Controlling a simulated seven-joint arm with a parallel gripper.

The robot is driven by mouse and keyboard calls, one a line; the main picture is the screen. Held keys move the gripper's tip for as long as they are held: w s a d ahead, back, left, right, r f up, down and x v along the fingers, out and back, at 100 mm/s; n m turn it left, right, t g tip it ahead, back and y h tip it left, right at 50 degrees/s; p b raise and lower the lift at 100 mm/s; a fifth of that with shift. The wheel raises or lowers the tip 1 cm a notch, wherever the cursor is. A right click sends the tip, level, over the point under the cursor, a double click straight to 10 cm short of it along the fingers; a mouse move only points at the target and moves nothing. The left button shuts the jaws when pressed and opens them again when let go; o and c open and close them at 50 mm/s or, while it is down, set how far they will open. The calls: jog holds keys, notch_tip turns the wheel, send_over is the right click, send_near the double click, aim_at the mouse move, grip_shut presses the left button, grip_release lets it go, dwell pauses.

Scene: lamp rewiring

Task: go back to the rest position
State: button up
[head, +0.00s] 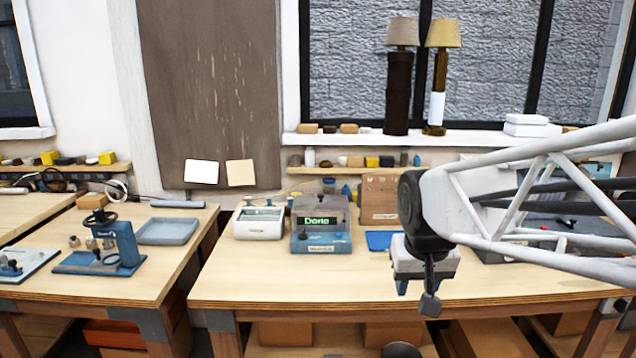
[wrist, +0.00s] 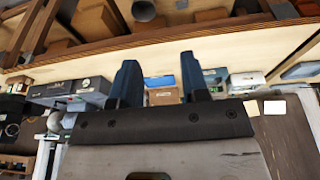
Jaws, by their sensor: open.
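My gripper (head: 416,286) hangs near the front of the right bench (head: 250,291) in the head view, beside a blue mat or tray (head: 382,241). In the wrist view its two blue fingers (wrist: 160,78) stand apart with nothing between them. The dark wrist part in front hides some of the gripper in the head view. Two lamps stand on the window sill, a dark one (head: 399,90) and a brass-coloured one (head: 438,85) with a white band.
A white instrument (head: 259,223) and a blue-grey tester (head: 321,226) reading "Done" stand left of my gripper. A wooden board (head: 380,200) is behind. A blue press (head: 115,245) and a tray (head: 167,231) are on the left bench. The right bench's front strip looks clear.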

jog(key=s+d+f, duration=0.1)
jog(key=s+f, duration=0.1)
jog(key=s, duration=0.5)
jog(key=s+d+f, duration=0.1)
jog(key=s+f, duration=0.1)
jog(key=s, duration=0.5)
jog(key=shift+s+f, duration=0.25)
jog(key=shift+f, duration=0.15)
